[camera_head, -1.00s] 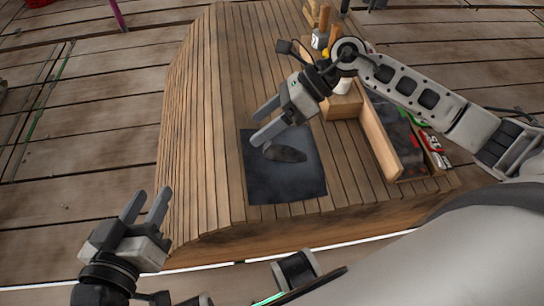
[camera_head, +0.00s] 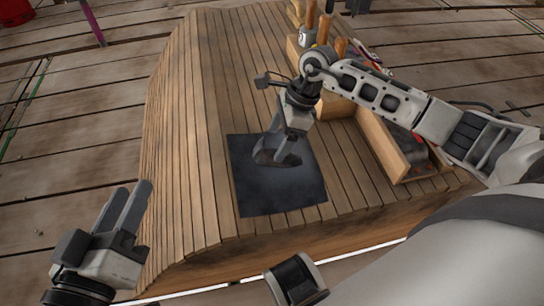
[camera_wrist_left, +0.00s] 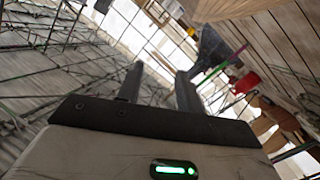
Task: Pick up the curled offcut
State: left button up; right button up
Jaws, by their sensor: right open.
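The curled offcut (camera_head: 289,159), a dark grey piece, lies on the black square mat (camera_head: 278,194) on the wooden plank surface. My right gripper (camera_head: 265,155) points down at the offcut, open, with its fingers around or just above it. The fingers hide part of the offcut, and I cannot tell whether they touch it. My left gripper (camera_head: 138,190) is open and empty, off the left front edge of the planks. Its two parted fingers also show in the left wrist view (camera_wrist_left: 160,78), with nothing between them.
A wooden tray (camera_head: 385,147) with dark and coloured contents stands right of the mat, under my right arm. Wooden-handled tools (camera_head: 311,16) stand in a holder at the back. The planks (camera_head: 200,120) left of the mat are clear.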

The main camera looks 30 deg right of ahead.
aim_at(273, 148)
jog(key=b+x, duration=0.2)
jog(key=x, duration=0.2)
jog(key=shift+d+f, duration=0.1)
jog(key=shift+d, duration=0.1)
jog(key=shift+a+f, duration=0.2)
jog(key=shift+f, duration=0.25)
jog(key=c, duration=1.2)
pick_arm(q)
jog(key=r+t, duration=0.1)
jog(key=w+r+m, duration=0.1)
jog(key=w+r+m+t, duration=0.1)
jog(key=shift+a+r+t+h, duration=0.3)
jog(key=shift+a+h, duration=0.05)
jog(key=shift+h, duration=0.05)
pick_arm(e)
jog(key=shift+w, duration=0.1)
jog(key=shift+r, duration=0.2)
